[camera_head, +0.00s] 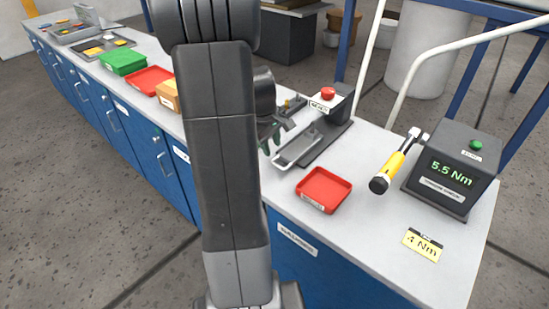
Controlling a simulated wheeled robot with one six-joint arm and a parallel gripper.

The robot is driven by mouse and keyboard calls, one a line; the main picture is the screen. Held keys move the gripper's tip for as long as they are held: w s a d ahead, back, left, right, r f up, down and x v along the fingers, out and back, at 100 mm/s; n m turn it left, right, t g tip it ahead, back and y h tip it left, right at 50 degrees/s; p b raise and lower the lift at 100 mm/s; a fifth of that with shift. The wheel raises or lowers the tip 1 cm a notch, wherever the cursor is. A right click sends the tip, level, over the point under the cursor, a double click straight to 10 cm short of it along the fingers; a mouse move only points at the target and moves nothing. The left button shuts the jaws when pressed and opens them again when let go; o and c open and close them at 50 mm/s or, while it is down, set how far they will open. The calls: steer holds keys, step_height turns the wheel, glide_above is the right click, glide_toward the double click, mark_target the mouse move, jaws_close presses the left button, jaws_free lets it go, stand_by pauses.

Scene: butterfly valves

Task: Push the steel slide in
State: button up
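The steel slide (296,150) is a flat, light grey metal piece with a raised rim. It sticks out toward the front left from the dark base of a bench fixture (335,125) with a red button (328,92) on top. My gripper (270,138) is just left of the slide's outer end, partly hidden behind my arm. Its dark greenish fingers point down; whether they touch the slide or how far apart they are cannot be made out.
A red tray (323,189) lies in front of the fixture. To the right are a yellow-handled torque tool (394,165), a tester reading 5.5 Nm (452,172) and a yellow 4 Nm card (422,244). Green (122,61) and red bins stand at left.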

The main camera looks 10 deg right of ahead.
mark_target(275, 164)
steer(key=f, duration=0.4)
steer(key=w+d+f, duration=0.1)
steer(key=f, duration=0.2)
steer(key=shift+f, duration=0.1)
jaws_close()
steer(key=shift+d, duration=0.15)
